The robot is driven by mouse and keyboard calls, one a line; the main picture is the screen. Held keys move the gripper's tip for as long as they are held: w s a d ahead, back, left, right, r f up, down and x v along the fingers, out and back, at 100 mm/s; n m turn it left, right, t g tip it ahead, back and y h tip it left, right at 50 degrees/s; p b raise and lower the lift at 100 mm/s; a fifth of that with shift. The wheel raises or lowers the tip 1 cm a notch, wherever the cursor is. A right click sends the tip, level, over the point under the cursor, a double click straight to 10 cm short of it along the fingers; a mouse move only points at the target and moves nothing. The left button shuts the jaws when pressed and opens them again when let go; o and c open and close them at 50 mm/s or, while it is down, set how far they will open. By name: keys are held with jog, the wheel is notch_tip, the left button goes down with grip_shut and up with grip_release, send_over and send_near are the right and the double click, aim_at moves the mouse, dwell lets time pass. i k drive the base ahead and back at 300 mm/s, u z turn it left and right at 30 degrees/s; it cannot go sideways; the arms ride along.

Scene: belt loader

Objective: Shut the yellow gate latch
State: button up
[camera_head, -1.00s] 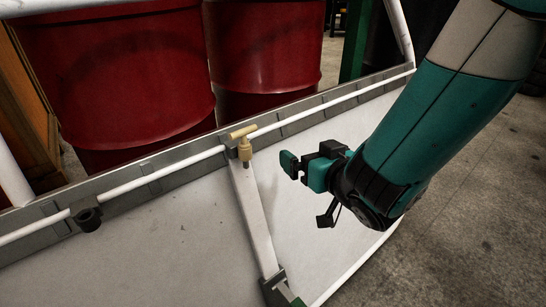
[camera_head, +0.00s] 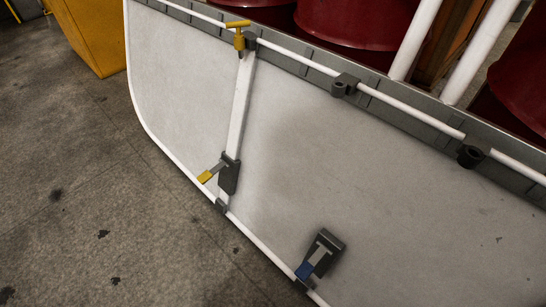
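A latch with a yellow-tipped lever (camera_head: 206,177) sits low on the pale panel, on a dark bracket (camera_head: 230,172) near the lower end of a white bar (camera_head: 240,105). Its lever sticks out from the bracket to the lower left. A yellow T-shaped handle (camera_head: 238,38) stands at the top of the same bar, by the white rail. I cannot tell from this view whether the latch is fully shut. My gripper is not in view.
A blue-tipped latch (camera_head: 304,271) sits on a dark bracket at the panel's lower edge. Dark clamps (camera_head: 344,85) line the white rail. Red drums (camera_head: 360,20) stand behind. A yellow container (camera_head: 90,35) is at the upper left. The concrete floor (camera_head: 100,190) at left is clear.

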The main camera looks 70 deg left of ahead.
aim_at(206, 176)
jog(key=u, duration=2.75)
